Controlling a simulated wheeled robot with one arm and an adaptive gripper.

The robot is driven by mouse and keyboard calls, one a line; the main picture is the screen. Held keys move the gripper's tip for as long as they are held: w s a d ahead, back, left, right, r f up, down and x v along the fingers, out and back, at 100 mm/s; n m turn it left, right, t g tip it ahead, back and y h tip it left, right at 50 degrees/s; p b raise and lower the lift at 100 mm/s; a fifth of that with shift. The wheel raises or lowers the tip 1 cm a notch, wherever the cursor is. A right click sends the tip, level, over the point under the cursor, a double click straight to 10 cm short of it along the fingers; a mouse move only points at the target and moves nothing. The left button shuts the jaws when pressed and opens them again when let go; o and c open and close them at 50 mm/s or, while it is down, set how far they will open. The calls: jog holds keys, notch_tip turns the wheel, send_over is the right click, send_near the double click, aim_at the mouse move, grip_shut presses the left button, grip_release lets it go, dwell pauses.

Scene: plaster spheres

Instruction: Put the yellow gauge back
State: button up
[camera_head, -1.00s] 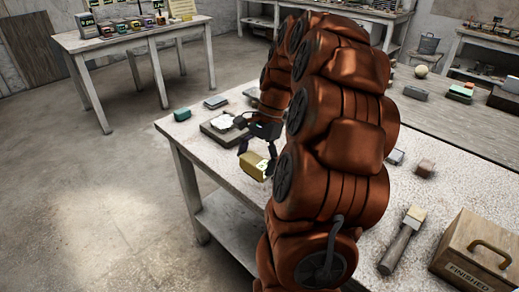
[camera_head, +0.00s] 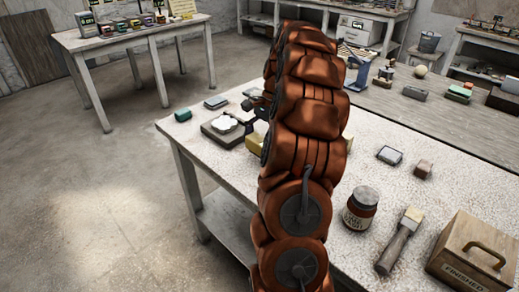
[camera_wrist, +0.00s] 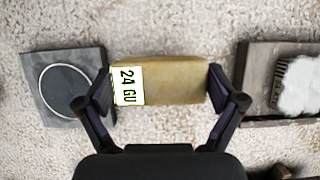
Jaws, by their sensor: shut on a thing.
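The yellow gauge is a yellow block with a white label reading "24 GU"; in the wrist view it (camera_wrist: 178,82) lies crosswise between the two fingers of my gripper (camera_wrist: 160,89), which is shut on its ends. In the head view only part of the yellow gauge (camera_head: 257,135) shows beside my arm, which hides most of the gripper. Below it is the speckled worktable; I cannot tell whether the gauge touches it. A dark square plate with a pale ring (camera_wrist: 62,92) lies left of the gauge in the wrist view.
A wooden board (camera_wrist: 258,62) with white plaster is to the right in the wrist view. A side table (camera_head: 130,38) holds several small blocks.

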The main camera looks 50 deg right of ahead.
jog(key=shift+f+p, duration=0.3)
jog(key=shift+f, duration=1.45)
jog(key=shift+f, duration=0.1)
jog(key=o, duration=0.7)
jog(key=b+v, duration=0.1)
jog(key=v, duration=0.5)
jog(key=shift+d+r, duration=0.1)
jog(key=shift+r, duration=0.2)
jog(key=p, duration=0.4)
send_near(263, 137)
jog(key=shift+x, duration=1.1)
